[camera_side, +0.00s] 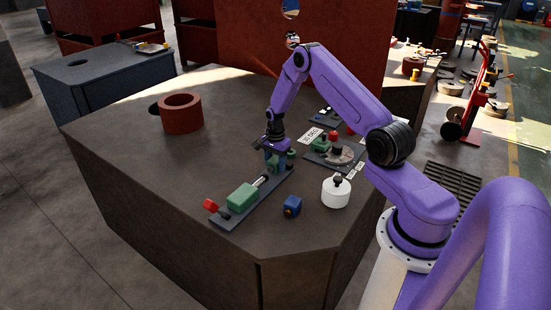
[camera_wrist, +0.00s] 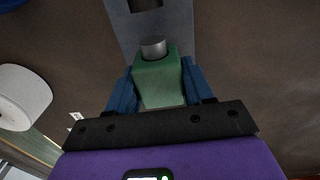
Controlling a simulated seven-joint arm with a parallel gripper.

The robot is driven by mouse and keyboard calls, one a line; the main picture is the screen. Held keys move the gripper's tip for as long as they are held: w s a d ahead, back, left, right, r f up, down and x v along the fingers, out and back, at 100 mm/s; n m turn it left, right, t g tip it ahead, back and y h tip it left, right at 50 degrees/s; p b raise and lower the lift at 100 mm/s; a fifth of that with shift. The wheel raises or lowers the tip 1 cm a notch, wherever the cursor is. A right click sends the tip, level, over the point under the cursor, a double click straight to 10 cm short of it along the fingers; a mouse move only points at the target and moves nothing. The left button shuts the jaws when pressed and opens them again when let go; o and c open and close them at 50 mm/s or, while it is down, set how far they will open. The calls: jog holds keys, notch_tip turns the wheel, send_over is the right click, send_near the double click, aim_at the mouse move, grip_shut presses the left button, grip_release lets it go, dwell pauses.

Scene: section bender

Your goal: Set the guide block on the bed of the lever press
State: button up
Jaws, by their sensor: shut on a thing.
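My gripper (camera_side: 273,163) is shut on a green block (camera_wrist: 160,82), taken here as the guide block, between its blue fingers. It is at the far end of the long dark bed (camera_side: 231,219) of the lever press. The press has a green body (camera_side: 242,197), a red knob (camera_side: 211,205) and a silver ram (camera_side: 262,181). In the wrist view the ram's end (camera_wrist: 153,47) shows just beyond the held block, with the grey bed (camera_wrist: 178,27) around it. The fingers hide much of the block in the side view. I cannot tell whether it touches the bed.
A blue block (camera_side: 292,206) and a white round pot (camera_side: 336,193) stand right of the press. A fixture with a round disc (camera_side: 340,156) stands behind the pot. A red-brown ring (camera_side: 181,114) sits at the back left. The left part of the table (camera_side: 140,170) is clear.

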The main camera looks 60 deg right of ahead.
jog(key=shift+f, duration=0.7)
dwell(0.6)
jog(key=o, duration=1.4)
jog(key=shift+c, duration=0.2)
notch_tip(320, 180, up, 16)
jog(key=s+a+r+n, duration=0.1)
jog(key=a+r+n, duration=0.25)
jog(key=a, duration=0.35)
jog(key=s+a+r+n, duration=0.1)
jog(key=a+r+n, duration=0.25)
jog(key=a, duration=0.35)
jog(key=s+a+r+n, duration=0.3)
jog(key=s+a+n, duration=0.4)
jog(key=a, duration=0.3)
jog(key=s+a+r+n, duration=0.1)
jog(key=s+a+n, duration=0.1)
jog(key=s+n, duration=0.6)
jog(key=s+a+r+n, duration=0.1)
jog(key=s+n, duration=0.7)
jog(key=s, duration=0.9)
jog(key=shift+s+a+r+n, duration=0.25)
jog(key=shift+s+a+n, duration=0.1)
jog(key=shift+a, duration=0.45)
